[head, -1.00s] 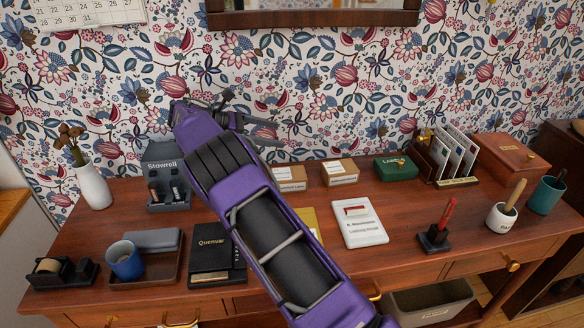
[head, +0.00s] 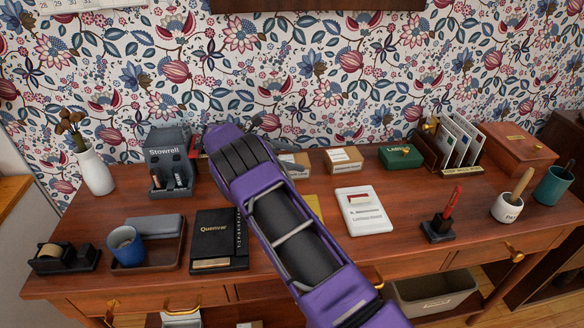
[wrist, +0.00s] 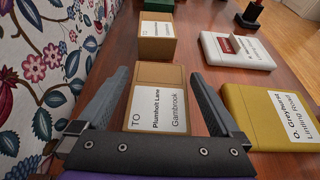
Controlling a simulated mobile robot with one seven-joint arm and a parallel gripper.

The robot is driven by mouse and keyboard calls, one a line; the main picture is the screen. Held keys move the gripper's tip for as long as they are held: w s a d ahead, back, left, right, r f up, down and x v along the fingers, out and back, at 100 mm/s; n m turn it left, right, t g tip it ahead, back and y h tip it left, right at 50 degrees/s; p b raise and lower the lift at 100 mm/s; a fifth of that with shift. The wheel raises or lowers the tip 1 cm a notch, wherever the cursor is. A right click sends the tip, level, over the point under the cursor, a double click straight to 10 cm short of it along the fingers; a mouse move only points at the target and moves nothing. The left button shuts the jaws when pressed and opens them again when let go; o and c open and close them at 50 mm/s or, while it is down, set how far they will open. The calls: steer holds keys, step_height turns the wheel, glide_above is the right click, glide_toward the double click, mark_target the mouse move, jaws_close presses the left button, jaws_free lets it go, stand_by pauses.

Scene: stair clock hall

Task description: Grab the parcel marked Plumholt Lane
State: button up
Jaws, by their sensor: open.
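The parcel marked Plumholt Lane, Gambrook is a small brown box with a white label on top (wrist: 158,108). It lies on the wooden desk. In the head view it stands near the wall, and my arm partly hides it (head: 297,164). My gripper (wrist: 160,76) is open in the wrist view, with one finger to the left of the parcel and one to the right. The parcel shows between the fingers; I cannot tell whether either finger touches it. In the head view my forearm covers most of the gripper.
A second brown box (wrist: 155,40) stands just beyond the parcel. A yellow parcel (wrist: 280,115) and a white one (wrist: 236,50) lie to the right. A green box (head: 401,156) and a letter rack (head: 455,145) stand further right. The patterned wall is close on the left in the wrist view.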

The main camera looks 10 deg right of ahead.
mark_target(303, 160)
steer(key=x, duration=0.3)
steer(key=shift+d, duration=0.25)
steer(key=shift+c, duration=0.2)
steer(key=c, duration=1.3)
